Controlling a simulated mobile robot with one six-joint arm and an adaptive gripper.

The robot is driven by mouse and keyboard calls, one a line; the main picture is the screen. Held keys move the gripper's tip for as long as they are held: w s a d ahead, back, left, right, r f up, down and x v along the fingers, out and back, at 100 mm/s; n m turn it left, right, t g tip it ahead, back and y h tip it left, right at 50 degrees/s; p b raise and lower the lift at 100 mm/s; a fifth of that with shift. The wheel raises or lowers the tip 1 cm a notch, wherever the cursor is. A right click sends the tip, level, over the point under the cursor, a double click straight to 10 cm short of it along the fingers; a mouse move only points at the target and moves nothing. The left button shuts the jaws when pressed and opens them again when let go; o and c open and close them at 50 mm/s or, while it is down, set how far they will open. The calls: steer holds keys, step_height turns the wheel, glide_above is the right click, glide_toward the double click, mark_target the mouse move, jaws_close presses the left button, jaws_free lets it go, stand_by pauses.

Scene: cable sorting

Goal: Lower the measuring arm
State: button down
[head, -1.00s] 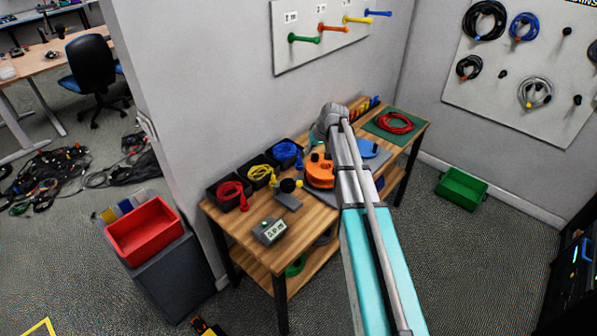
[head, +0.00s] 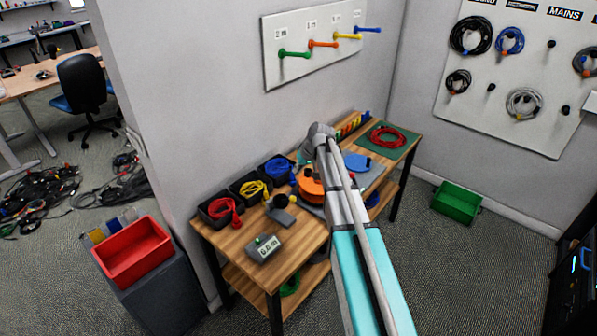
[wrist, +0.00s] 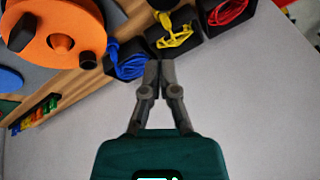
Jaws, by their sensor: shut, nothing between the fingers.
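A small grey unit with a black round part (head: 281,207) stands on the bench in front of the cable bins. It may be the measuring device, but I cannot make out its arm or whether that arm is raised. An orange reel (head: 311,188) and a blue reel (head: 357,163) sit to its right, partly behind my arm. The orange reel is large at upper left in the wrist view (wrist: 60,40). My gripper (wrist: 160,68) is shut and empty, its tips appearing just below the blue and yellow cable bins. My arm hides it in the head view.
Black bins on the wooden bench (head: 232,245) hold red, yellow and blue cables. A grey display box (head: 263,248) sits at the front. A red cable lies on a green mat (head: 372,151). A red bin (head: 133,252) stands left, a green crate (head: 456,202) right on the floor.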

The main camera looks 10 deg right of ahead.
steer(key=b, duration=0.6)
glide_above(287, 198)
steer(key=w+d, duration=0.2)
steer(key=shift+f, duration=3.1)
steer(key=shift+s+f+b, duration=0.25)
steer(key=shift+s+f, duration=0.1)
steer(key=shift+s, duration=0.25)
steer(key=shift+s+f+b, duration=0.25)
steer(key=shift+s+f, duration=0.05)
steer(key=shift+s, duration=0.35)
steer(key=shift+s+f+b, duration=0.25)
steer(key=shift+s+f, duration=0.1)
steer(key=shift+s, duration=0.25)
